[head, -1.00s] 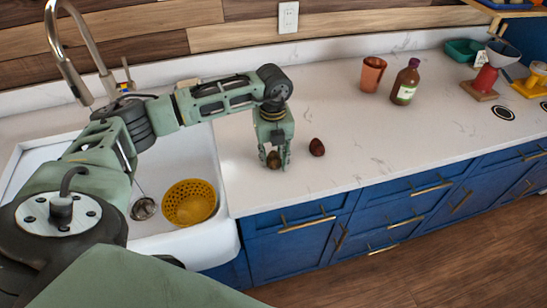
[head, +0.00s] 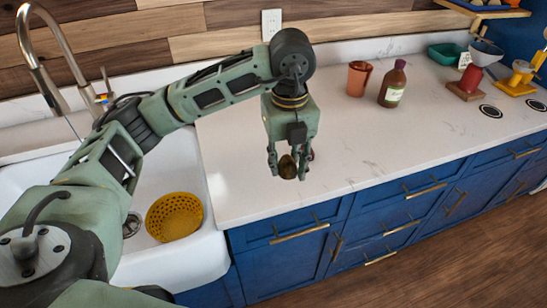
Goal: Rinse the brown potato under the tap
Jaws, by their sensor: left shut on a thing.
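My left gripper (head: 288,160) is shut on the brown potato (head: 287,168) and holds it above the front part of the white counter, right of the sink. The potato shows between the two fingertips. The tap (head: 42,62) is a tall curved metal spout behind the white sink (head: 208,255) at the left. The gripper and potato are well to the right of the tap. My left arm hides part of the sink. My right gripper is not in view.
A yellow colander (head: 174,217) sits in the sink. A small dark red item (head: 311,155) is mostly hidden behind the gripper. A copper-coloured cup (head: 359,79) and a brown bottle (head: 393,84) stand farther back. The counter between them and the gripper is clear.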

